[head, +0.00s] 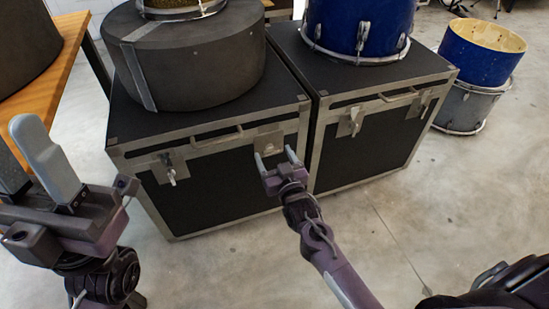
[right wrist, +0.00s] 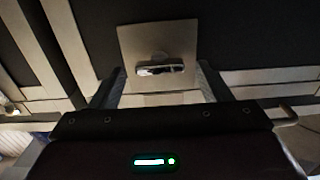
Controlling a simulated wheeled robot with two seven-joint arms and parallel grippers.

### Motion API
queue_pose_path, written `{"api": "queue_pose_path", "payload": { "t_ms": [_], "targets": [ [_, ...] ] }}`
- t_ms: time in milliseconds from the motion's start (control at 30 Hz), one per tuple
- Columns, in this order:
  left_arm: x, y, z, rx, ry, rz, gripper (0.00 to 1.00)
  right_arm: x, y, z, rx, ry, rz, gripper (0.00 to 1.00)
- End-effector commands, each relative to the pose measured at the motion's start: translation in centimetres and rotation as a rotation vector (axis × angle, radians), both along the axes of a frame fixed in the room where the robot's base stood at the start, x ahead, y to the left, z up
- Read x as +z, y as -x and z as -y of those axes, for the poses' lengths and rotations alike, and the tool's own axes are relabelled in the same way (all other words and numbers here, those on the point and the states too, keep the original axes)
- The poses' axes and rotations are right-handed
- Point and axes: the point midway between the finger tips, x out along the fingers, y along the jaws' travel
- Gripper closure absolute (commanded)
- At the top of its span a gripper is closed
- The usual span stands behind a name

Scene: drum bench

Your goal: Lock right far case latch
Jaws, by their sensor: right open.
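The left black case (head: 215,190) has a latch at each end of its front. Its left latch (head: 168,170) shows a hanging silver tab. Its right latch (head: 268,142) is a pale square plate, partly behind my right gripper. My right gripper (head: 275,155) is open in front of this plate. In the right wrist view the latch plate (right wrist: 158,38) carries a silver turn-piece (right wrist: 160,68) lying crosswise between the open fingers (right wrist: 161,80), which look apart from it. My left gripper (head: 20,150) is open and empty at the left edge.
A second black case (head: 370,145) with two latches stands close on the right, bearing a blue drum (head: 358,22). A round dark drum case (head: 190,65) sits on the left case. A wooden table (head: 55,65) is at left. More drums (head: 480,55) stand at back right. The front floor is clear.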

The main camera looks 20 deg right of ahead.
Motion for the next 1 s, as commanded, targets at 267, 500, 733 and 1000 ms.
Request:
{"api": "queue_pose_path", "payload": {
  "t_ms": [267, 500, 733, 1000],
  "targets": [
    [0.09, 0.29, -0.12, -0.001, 0.006, 0.017, 0.64, 0.05, -0.44, -0.02, 0.000, 0.000, 0.000, 0.29],
    [0.10, 0.29, -0.11, -0.001, 0.006, 0.017, 0.64, 0.05, -0.42, 0.00, 0.000, 0.000, 0.000, 0.51],
    [0.10, 0.28, -0.10, -0.001, 0.006, 0.016, 0.64, 0.04, -0.41, 0.00, 0.000, 0.000, 0.000, 0.74],
    [0.56, 0.27, -0.10, -0.001, 0.006, 0.015, 0.64, 0.17, -0.41, 0.00, 0.000, 0.032, 0.001, 0.74]
  ]
}}
